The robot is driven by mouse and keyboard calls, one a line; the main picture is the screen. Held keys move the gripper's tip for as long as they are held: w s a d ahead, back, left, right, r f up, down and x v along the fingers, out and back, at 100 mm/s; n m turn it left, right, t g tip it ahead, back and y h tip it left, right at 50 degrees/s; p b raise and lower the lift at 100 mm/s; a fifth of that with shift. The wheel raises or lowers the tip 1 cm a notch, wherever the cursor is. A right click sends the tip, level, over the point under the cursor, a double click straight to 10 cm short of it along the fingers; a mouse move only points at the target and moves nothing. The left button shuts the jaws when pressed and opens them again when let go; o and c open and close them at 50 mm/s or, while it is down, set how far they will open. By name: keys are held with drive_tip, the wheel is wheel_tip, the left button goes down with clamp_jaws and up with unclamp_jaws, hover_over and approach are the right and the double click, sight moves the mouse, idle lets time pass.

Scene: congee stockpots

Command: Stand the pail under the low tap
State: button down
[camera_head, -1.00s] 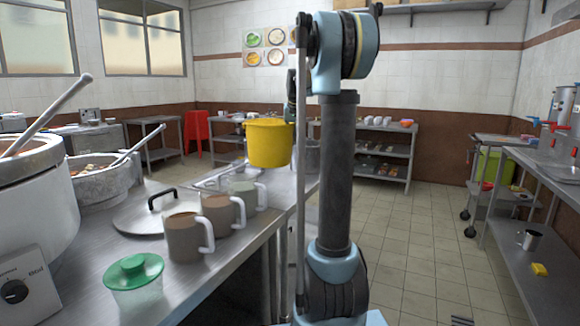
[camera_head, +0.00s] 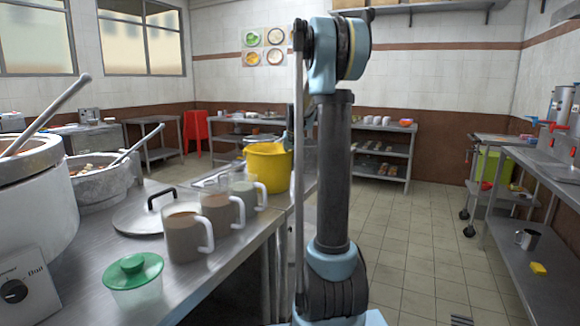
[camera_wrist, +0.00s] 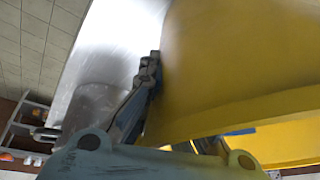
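The yellow pail (camera_head: 268,172) is upright at the far end of the left steel counter, low over its surface. I cannot tell whether its base touches the counter. In the wrist view the pail (camera_wrist: 240,70) fills the right side. My gripper (camera_wrist: 182,112) has one finger against the pail's wall and the other partly hidden by it, so it appears shut on the pail's side near the rim. In the head view my arm hides most of the gripper. Taps with red and blue levers (camera_head: 558,127) show at the right edge; I cannot tell which is the low tap.
Cups of brown and pale liquid (camera_head: 185,235), a lid (camera_head: 145,215) and a green-topped jar (camera_head: 133,282) stand nearer on the left counter. Large pots (camera_head: 100,185) are at left. A right-hand bench (camera_head: 560,180) has a steel mug (camera_head: 528,239) below.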

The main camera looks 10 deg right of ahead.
drive_tip(key=c, duration=1.8)
unclamp_jaws()
